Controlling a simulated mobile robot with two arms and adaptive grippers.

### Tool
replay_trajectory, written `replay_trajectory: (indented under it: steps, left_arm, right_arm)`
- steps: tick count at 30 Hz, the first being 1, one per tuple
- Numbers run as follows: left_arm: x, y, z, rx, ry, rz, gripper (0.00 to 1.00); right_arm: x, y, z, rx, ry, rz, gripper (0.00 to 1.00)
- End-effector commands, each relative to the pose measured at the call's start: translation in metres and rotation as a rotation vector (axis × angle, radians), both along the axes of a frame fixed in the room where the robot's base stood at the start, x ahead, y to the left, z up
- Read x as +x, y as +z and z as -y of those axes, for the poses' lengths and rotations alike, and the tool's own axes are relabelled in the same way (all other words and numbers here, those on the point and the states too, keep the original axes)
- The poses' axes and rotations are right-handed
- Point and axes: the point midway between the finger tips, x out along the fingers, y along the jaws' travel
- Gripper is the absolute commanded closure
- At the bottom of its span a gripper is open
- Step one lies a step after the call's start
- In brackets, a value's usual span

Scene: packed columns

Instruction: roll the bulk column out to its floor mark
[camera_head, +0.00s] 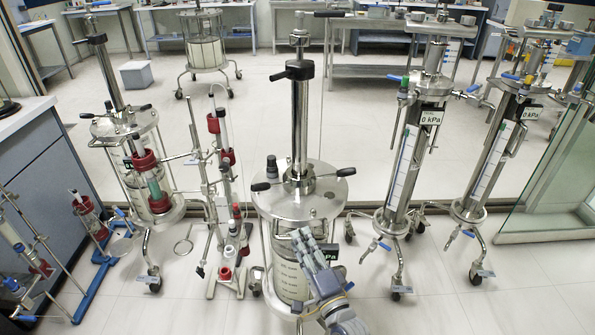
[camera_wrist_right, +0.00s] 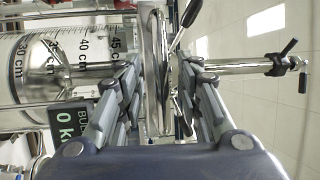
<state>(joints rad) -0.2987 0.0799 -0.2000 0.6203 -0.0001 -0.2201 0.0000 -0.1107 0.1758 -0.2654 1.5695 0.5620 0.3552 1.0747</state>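The bulk column (camera_head: 292,275) stands upright in the head view's front centre, a wide clear cylinder with a steel lid (camera_head: 320,195), a tall central post and black-tipped handles. My right gripper (camera_head: 305,245) is in front of it, just below the lid's front edge, partly covering its 0 kPa display. In the right wrist view, the fingers (camera_wrist_right: 160,75) are apart, one on each side of the lid's steel edge, seen edge-on between them. Contact cannot be made out. The column's scale (camera_wrist_right: 85,45) shows at left. My left gripper is not in view. I cannot make out a floor mark.
A similar wheeled column (camera_head: 140,175) and a clamp stand (camera_head: 215,200) are close on the left. Two slim wheeled columns (camera_head: 408,160) (camera_head: 495,155) stand on the right. Another wheeled vessel (camera_head: 205,52) is behind. Open floor (camera_head: 440,290) shows at front right.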

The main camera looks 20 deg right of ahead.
Motion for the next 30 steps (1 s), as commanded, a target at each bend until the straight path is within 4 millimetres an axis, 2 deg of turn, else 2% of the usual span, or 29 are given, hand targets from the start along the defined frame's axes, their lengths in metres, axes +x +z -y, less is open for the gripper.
replay_trajectory:
  steps: [30]
  left_arm:
    - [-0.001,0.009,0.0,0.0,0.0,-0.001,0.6]
  right_arm:
    - [-0.06,-0.01,0.007,0.0,0.0,-0.001,0.67]
